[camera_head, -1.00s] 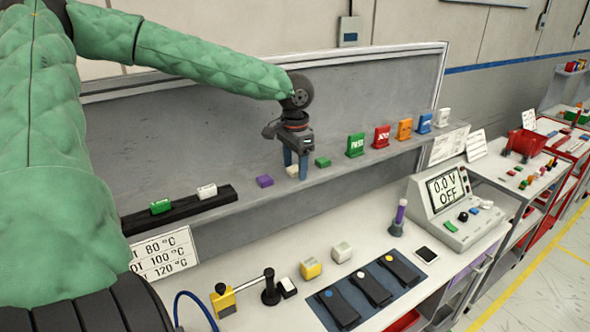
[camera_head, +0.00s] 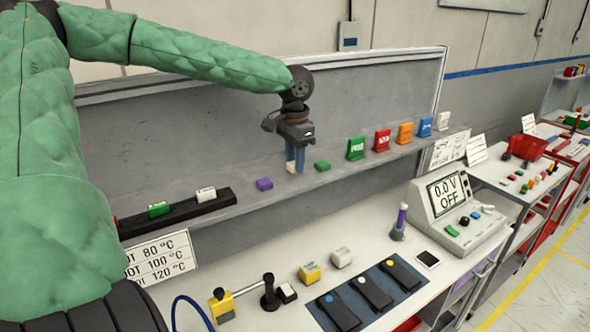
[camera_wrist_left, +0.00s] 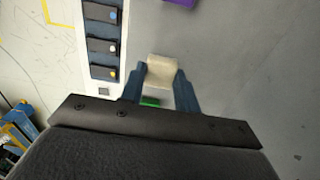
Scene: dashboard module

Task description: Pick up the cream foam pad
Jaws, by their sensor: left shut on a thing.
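The cream foam pad (camera_wrist_left: 161,72) is between the two blue fingers of my left gripper (camera_wrist_left: 160,80) in the left wrist view. In the head view a small part of the pad (camera_head: 290,167) shows at the fingertips of my left gripper (camera_head: 295,165), over the grey shelf (camera_head: 352,166). The gripper is shut on the pad and points down. I cannot tell whether the pad still touches the shelf. My right gripper is not in view.
A purple pad (camera_head: 264,184) and a green pad (camera_head: 322,165) lie close on either side on the shelf. Several upright coloured blocks, including a green one (camera_head: 356,148), stand to the right. A black rail (camera_head: 180,216) is at the left. The meter (camera_head: 455,210) stands below on the bench.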

